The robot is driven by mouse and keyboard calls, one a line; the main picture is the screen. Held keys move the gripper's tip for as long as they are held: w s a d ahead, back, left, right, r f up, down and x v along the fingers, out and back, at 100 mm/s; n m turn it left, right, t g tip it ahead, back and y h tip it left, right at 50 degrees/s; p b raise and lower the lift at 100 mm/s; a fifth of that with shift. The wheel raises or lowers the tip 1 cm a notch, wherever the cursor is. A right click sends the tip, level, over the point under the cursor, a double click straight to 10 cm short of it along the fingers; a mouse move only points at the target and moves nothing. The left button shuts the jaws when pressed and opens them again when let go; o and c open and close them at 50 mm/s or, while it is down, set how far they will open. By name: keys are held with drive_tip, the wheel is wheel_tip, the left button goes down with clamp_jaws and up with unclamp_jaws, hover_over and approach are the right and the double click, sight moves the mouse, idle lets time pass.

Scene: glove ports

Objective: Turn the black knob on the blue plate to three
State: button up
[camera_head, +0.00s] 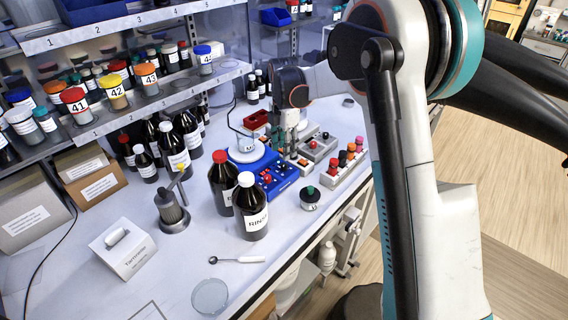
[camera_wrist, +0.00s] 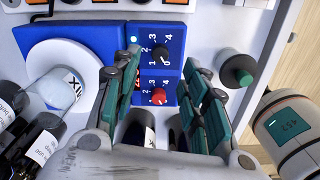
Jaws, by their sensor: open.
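The blue plate (camera_wrist: 140,75) lies below my gripper in the wrist view, with a white dial scale of numbers. The black knob (camera_wrist: 161,54) sits on it, near the level of my fingertips; its pointer is too small to read surely. A red knob (camera_wrist: 158,97) with its own scale lies closer to my palm. My gripper (camera_wrist: 162,62) is open, with one finger on each side of the knobs and nothing held. In the head view the blue plate (camera_head: 284,183) stands on the bench beneath my gripper (camera_head: 289,148); I cannot pick out the black knob there.
A white round platform (camera_wrist: 62,76) with a labelled vessel adjoins the plate. A green-topped jar (camera_wrist: 237,71) stands to the right. Dark bottles (camera_head: 250,212) stand in front of the plate in the head view. Grey boxes with colored caps (camera_head: 343,163) lie to the right.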

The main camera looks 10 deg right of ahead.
sight(284, 164)
wheel_tip(284, 164, down, 6)
drive_tip(key=shift+f+b, duration=0.2)
drive_tip(key=shift+b, duration=0.25)
clamp_jaws()
